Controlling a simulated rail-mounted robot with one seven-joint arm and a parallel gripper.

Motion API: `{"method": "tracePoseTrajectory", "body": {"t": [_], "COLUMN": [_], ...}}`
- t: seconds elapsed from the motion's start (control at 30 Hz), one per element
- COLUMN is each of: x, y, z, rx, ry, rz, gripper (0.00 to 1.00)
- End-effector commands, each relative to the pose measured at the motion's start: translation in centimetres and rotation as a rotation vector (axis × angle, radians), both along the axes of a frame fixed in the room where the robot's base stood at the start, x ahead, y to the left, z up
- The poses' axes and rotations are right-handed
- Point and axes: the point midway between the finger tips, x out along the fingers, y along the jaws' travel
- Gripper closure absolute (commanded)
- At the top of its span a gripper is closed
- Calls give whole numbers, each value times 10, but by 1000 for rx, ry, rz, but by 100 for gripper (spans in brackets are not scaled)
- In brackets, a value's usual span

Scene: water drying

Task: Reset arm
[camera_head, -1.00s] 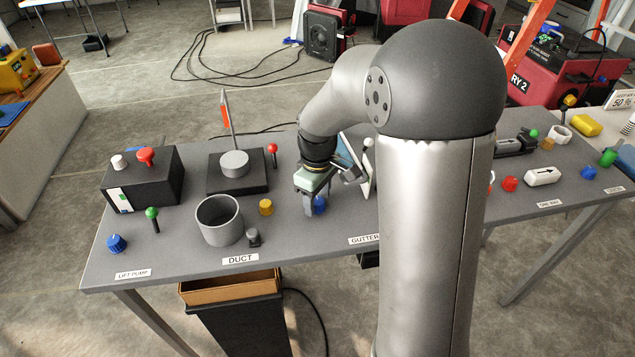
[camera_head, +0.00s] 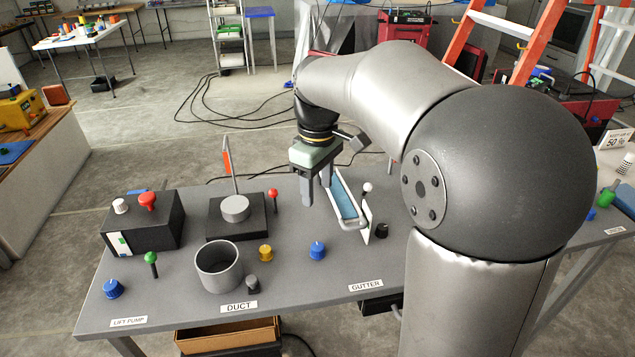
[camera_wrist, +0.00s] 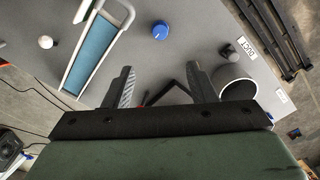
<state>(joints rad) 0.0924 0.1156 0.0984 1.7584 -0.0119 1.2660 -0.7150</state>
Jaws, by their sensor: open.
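My gripper (camera_head: 316,186) is raised above the grey table (camera_head: 200,280), over its back part, between the black block with a grey knob (camera_head: 235,209) and the gutter (camera_head: 346,203). Its jaws are open with nothing between them. In the wrist view my gripper (camera_wrist: 158,88) shows two spread fingers at the lower middle. The blue knob (camera_head: 317,250) stands on the table in front of and below my gripper. It also shows in the wrist view (camera_wrist: 160,30), clear of the fingers. The gutter, a white frame with a blue channel, lies right of my gripper.
A grey cylinder (camera_head: 219,266), a yellow knob (camera_head: 265,253) and a small grey knob (camera_head: 252,284) stand at the table's front. A black box with a red knob (camera_head: 148,202) is at the left. A red-topped stick (camera_head: 273,198) stands near the block. Floor lies behind the table.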

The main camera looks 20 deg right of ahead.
Motion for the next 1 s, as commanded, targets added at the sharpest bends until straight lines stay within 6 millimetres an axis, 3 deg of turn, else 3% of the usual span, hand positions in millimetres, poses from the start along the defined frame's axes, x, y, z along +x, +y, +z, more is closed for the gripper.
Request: {"method": "tracePoseTrajectory", "body": {"t": [0.47, 0.53, 0.67, 0.9, 1.0], "x": [0, -12, -57, -171, -201], "y": [0, 2, 6, 12, 12], "z": [1, -1, -14, -64, -81], "rx": [0, -1, -6, 9, 18], "ry": [0, -1, -7, -20, -22], "rz": [0, -32, -172, -530, -630], "gripper": [48, 48, 48, 48, 48]}}
